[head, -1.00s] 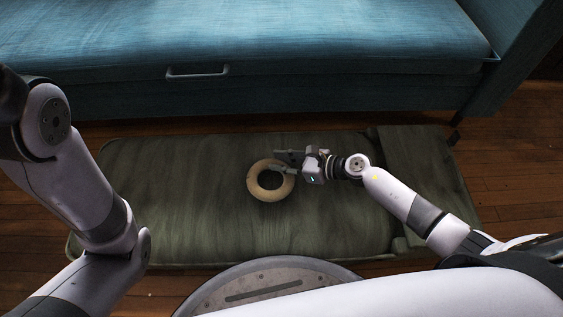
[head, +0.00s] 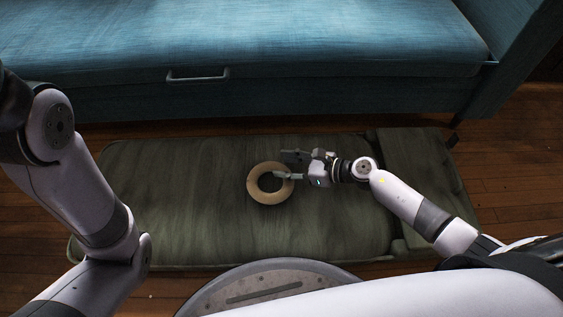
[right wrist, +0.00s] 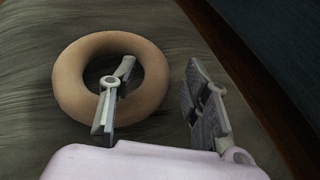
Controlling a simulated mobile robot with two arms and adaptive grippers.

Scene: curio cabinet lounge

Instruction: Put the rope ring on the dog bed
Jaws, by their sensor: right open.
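The rope ring (head: 256,190) is a tan, smooth-looking ring. It lies flat on the dark green dog bed (head: 165,205), near the bed's middle. My right gripper (head: 281,166) is open at the ring's upper right. In the right wrist view the ring (right wrist: 68,85) is at the left, and one finger of the gripper (right wrist: 160,85) overlaps its hole and near rim. The other finger is outside the ring, to the right. Whether a finger touches the ring I cannot tell. My left arm shows at the left, but its gripper is out of view.
A blue sofa (head: 330,45) with a metal handle (head: 198,75) on its front stands along the back of the bed. Wooden floor (head: 510,195) is bare at the right. The left part of the bed is clear.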

